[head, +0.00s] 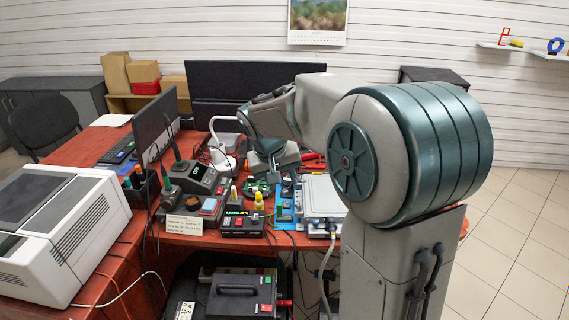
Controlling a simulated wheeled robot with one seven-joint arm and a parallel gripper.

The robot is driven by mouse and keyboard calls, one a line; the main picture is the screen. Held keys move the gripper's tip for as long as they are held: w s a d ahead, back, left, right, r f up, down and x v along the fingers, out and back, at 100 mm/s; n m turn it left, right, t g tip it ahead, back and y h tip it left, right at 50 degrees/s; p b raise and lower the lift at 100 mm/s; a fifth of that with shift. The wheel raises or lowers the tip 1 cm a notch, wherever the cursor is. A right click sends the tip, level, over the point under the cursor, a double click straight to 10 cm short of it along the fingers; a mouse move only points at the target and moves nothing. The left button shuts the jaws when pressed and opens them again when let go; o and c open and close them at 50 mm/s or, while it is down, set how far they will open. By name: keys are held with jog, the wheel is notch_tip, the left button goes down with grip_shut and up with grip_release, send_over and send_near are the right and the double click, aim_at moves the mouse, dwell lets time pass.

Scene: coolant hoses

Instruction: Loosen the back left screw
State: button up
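My arm reaches over the red workbench (125,240), and my gripper (273,176) points down above the bench near a green circuit board (255,188). Its fingers are small and partly merged with the things behind, so I cannot tell if they are open or shut. A flat silver unit (322,198) lies to the right of the gripper, partly hidden behind my arm. Grey hoses or cables run down from its front edge. The back left screw cannot be made out in this view.
A white printer-like machine (55,235) fills the bench's left side. A soldering station (195,177), a small red-and-black power unit (243,225) and yellow-capped bottles (258,201) crowd the front. A monitor (155,125) stands behind. A black case (240,293) sits below the bench.

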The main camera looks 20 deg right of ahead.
jog(key=w+d+f+m, duration=0.1)
jog(key=w+d+f, duration=0.1)
jog(key=w, duration=0.5)
jog(key=w+d+f+m, duration=0.1)
jog(key=w, duration=0.6)
jog(key=m+t+p, duration=0.1)
jog(key=m+p, duration=0.1)
jog(key=m, duration=0.1)
send_near(298, 176)
jog(key=shift+y, duration=0.4)
jog(key=x, duration=0.2)
jog(key=p+x, duration=0.1)
jog(key=x, duration=0.2)
jog(key=p+x, duration=0.1)
jog(key=x, duration=0.2)
jog(key=shift+d, duration=0.35)
